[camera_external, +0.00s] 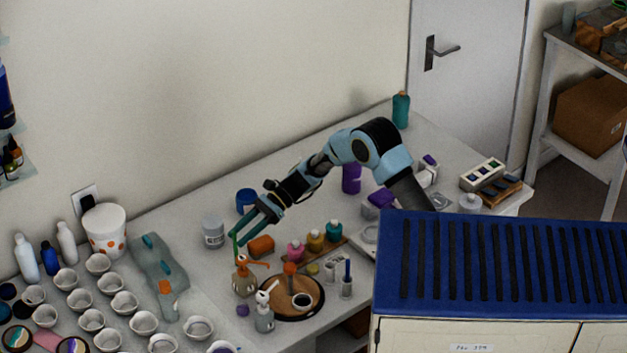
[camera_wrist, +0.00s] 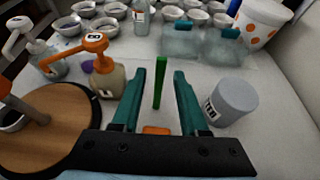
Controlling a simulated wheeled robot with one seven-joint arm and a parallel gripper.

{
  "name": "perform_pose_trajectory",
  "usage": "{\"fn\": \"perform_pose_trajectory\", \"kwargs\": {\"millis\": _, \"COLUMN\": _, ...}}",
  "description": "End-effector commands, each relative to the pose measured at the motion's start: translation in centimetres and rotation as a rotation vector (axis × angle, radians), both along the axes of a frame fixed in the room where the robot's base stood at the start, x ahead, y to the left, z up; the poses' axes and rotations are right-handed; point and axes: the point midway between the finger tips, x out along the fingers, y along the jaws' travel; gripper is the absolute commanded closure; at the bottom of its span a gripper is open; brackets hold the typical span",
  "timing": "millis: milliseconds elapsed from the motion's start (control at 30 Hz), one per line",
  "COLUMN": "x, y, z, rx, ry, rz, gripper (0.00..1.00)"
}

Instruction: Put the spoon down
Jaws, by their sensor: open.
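My gripper (camera_external: 243,234) is over the table, left of centre in the external view, angled down. In the wrist view my gripper (camera_wrist: 160,76) is open, with its two teal fingers apart. A thin green stick (camera_wrist: 159,85), which looks like the spoon's handle, shows between the fingers with a gap on either side. It also shows as a green line (camera_external: 235,243) at the fingertips in the external view. I cannot make out a spoon bowl, nor tell whether its lower end touches the table.
An amber pump bottle (camera_wrist: 106,78) and a round wooden board (camera_wrist: 45,140) stand left in the wrist view. A grey lidded jar (camera_wrist: 231,101) stands right. Several white cups (camera_external: 124,303) and a clear teal-topped container (camera_external: 160,262) lie beyond. Bare tabletop surrounds the stick.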

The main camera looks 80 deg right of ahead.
Motion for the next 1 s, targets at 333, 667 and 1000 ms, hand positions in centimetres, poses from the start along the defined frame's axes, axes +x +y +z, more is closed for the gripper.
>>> {"fn": "perform_pose_trajectory", "kwargs": {"millis": 333, "x": -3.8, "y": -3.7, "z": 2.0, "rx": 0.001, "ry": -0.001, "rz": 0.0, "gripper": 0.57}}
{"fn": "perform_pose_trajectory", "kwargs": {"millis": 667, "x": -4.2, "y": -4.1, "z": 2.5, "rx": 0.0, "ry": 0.0, "rz": 0.001, "gripper": 0.57}}
{"fn": "perform_pose_trajectory", "kwargs": {"millis": 1000, "x": -4.3, "y": 1.3, "z": 4.4, "rx": -0.139, "ry": 0.074, "rz": 0.044, "gripper": 0.57}}
